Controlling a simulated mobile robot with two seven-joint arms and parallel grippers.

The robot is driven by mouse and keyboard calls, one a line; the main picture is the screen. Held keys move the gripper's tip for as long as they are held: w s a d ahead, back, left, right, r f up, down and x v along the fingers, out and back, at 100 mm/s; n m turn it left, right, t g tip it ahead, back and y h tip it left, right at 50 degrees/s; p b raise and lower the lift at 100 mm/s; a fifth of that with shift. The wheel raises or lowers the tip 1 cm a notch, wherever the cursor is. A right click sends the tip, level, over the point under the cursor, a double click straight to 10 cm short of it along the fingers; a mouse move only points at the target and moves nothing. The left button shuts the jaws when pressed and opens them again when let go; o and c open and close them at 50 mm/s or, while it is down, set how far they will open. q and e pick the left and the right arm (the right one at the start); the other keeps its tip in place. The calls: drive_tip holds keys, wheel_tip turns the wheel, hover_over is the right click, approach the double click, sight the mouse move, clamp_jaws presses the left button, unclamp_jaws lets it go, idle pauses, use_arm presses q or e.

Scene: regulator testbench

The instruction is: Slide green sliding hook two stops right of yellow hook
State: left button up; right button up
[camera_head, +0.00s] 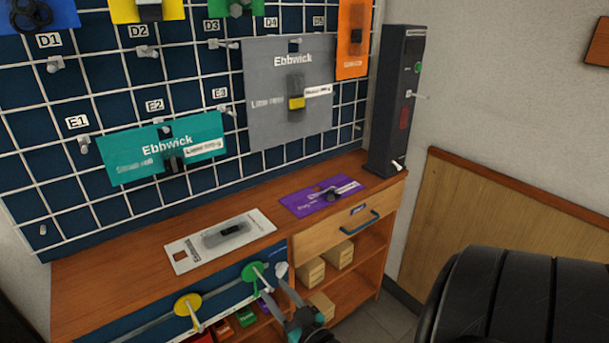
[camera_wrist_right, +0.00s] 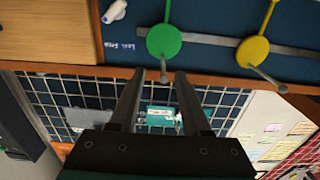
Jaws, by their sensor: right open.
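The green sliding hook (camera_head: 253,273) is a round disc with a pale peg on the grey rail along the bench front. The yellow hook (camera_head: 187,304) is on the same rail, to its left in the head view. My right gripper (camera_head: 284,286) is close to the green hook, on its right. In the right wrist view, which is turned over, the green hook (camera_wrist_right: 163,41) is just beyond my open fingers (camera_wrist_right: 160,74), its peg between the tips in the picture. I cannot tell whether they touch. The yellow hook (camera_wrist_right: 252,51) is apart to the right there. My left gripper is not in view.
A white hook or knob (camera_wrist_right: 115,11) is beside the green hook. On the bench top (camera_head: 110,276) lie a grey-white card (camera_head: 189,257) and a purple card (camera_head: 300,204). A pegboard with hanging packages stands behind. Wooden blocks (camera_head: 311,272) sit on the shelf.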

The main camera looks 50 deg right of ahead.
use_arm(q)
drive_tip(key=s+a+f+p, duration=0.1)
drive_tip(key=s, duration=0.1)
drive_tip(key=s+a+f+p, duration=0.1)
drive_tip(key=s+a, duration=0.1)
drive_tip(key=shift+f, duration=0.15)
use_arm(e)
drive_tip(key=v, duration=1)
drive_tip(key=shift+s, duration=0.4)
drive_tip(key=shift+f, duration=0.1)
